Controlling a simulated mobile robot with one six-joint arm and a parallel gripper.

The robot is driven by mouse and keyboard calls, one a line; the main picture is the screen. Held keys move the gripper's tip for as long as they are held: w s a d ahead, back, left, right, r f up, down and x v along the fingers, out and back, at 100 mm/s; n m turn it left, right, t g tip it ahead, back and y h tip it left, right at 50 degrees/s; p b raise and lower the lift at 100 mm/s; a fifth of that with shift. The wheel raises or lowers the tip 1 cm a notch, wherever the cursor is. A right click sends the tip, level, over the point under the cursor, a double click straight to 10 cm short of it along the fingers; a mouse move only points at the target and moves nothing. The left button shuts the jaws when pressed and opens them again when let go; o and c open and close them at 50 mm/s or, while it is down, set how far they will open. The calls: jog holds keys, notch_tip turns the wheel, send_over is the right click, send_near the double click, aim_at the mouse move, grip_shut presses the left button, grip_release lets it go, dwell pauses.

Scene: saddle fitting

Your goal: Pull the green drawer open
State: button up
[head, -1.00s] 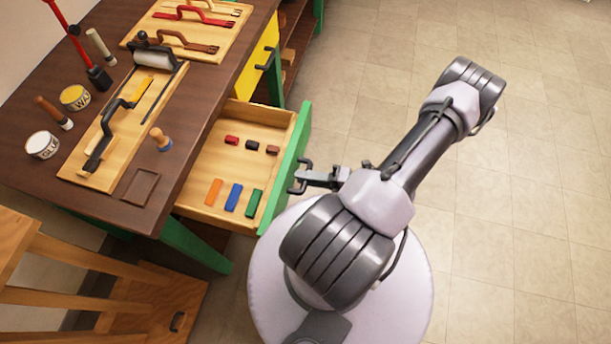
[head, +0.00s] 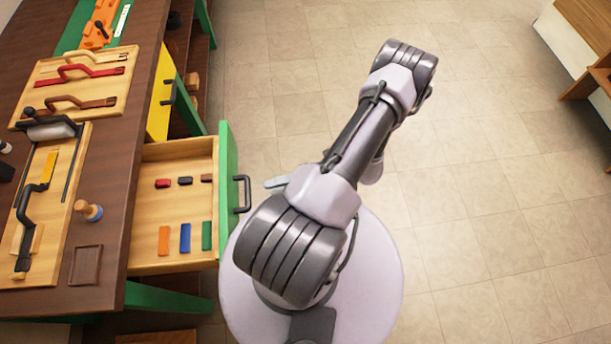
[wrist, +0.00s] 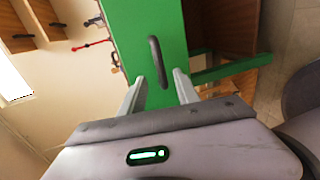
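The green drawer (head: 228,170) stands pulled out from the workbench, its wooden inside showing. It holds several small coloured blocks. Its dark handle (head: 243,194) is bare in the head view. My gripper (wrist: 158,90) is open and empty in the wrist view, with the handle (wrist: 157,60) just beyond and between its fingertips, apart from them. In the head view only a light fingertip shows to the right of the handle; my arm hides the rest of the gripper.
The brown workbench (head: 112,200) stands at the left with wooden boards and tools on top. A yellow drawer front (head: 160,95) is beside the green one, shut or nearly so. Tiled floor (head: 480,170) is clear to the right. A wooden shelf (head: 585,40) stands at the far right.

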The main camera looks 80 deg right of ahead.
jog(key=p+v, duration=0.1)
jog(key=v, duration=0.7)
jog(key=shift+s, duration=0.4)
jog(key=shift+d, duration=0.1)
jog(key=w+a+r+n+g+y, duration=0.2)
jog(key=w+r+n+g, duration=0.9)
jog(key=w+r+n, duration=0.75)
jog(key=w+a+r+n+g+h, duration=0.1)
jog(key=w+a+r+n+h, duration=0.2)
jog(key=a+r+n, duration=0.4)
jog(key=w+a+r+n+h, duration=0.2)
jog(key=a+r+n, duration=0.4)
jog(key=a+n, duration=0.4)
jog(key=s+a+r+n+t, duration=0.3)
jog(key=a+r+n, duration=0.2)
jog(key=a+n, duration=0.5)
jog(key=shift+s+a+r, duration=0.25)
jog(key=shift+s+a, duration=0.1)
